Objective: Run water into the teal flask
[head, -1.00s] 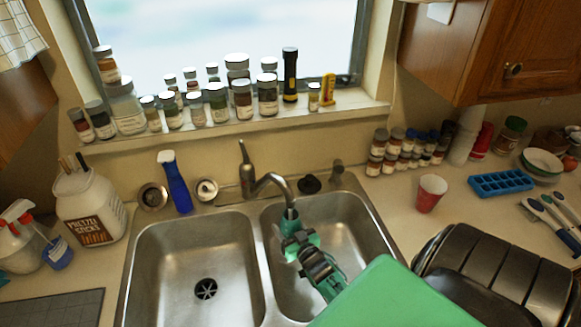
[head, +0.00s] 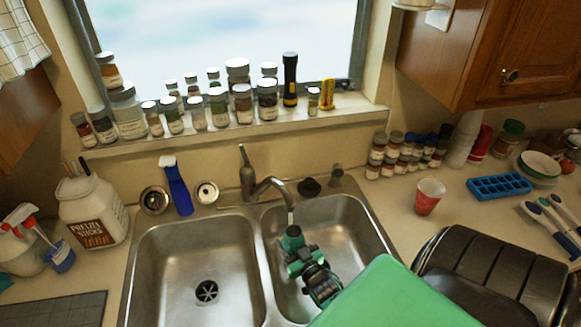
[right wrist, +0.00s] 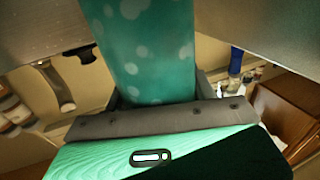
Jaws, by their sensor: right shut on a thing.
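The teal flask (head: 292,238) is over the right sink basin, below the tip of the faucet (head: 268,183). A thin pale stream, which looks like water, runs from the spout down to the flask's top. My right gripper (head: 303,258) is shut around the flask. In the right wrist view the flask (right wrist: 145,50), teal with pale spots, stands between the jaws (right wrist: 155,105). The water level inside cannot be seen. My left gripper is not in view.
The left sink basin (head: 165,260) is empty. A red cup (head: 429,196), a blue ice tray (head: 499,186) and a dark slatted rack-like object (head: 500,262) are on the right. Several jars line the windowsill.

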